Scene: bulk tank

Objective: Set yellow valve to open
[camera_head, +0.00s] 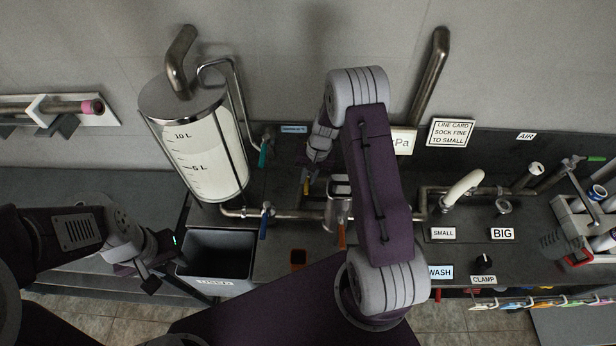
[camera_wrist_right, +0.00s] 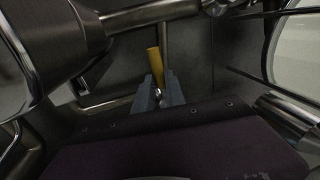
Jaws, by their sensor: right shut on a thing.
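The yellow valve handle (camera_wrist_right: 155,64) stands up from between the fingers of my right gripper (camera_wrist_right: 158,92) in the right wrist view. The gripper is shut on it, and the fingers hide its lower part. In the head view a small piece of the yellow handle (camera_head: 306,188) shows just below my right gripper (camera_head: 311,172), left of the arm's large links. The valve body cannot be made out clearly there. My left gripper (camera_head: 162,262) is empty, its fingers apart, at the left edge of the dark bin.
A clear tank (camera_head: 205,155) stands left of the right gripper. Teal (camera_head: 263,156), blue (camera_head: 264,224) and orange (camera_head: 342,236) handles sit on nearby pipes. An open dark bin (camera_head: 217,284) is below the tank. Steel pipes run close around the right gripper.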

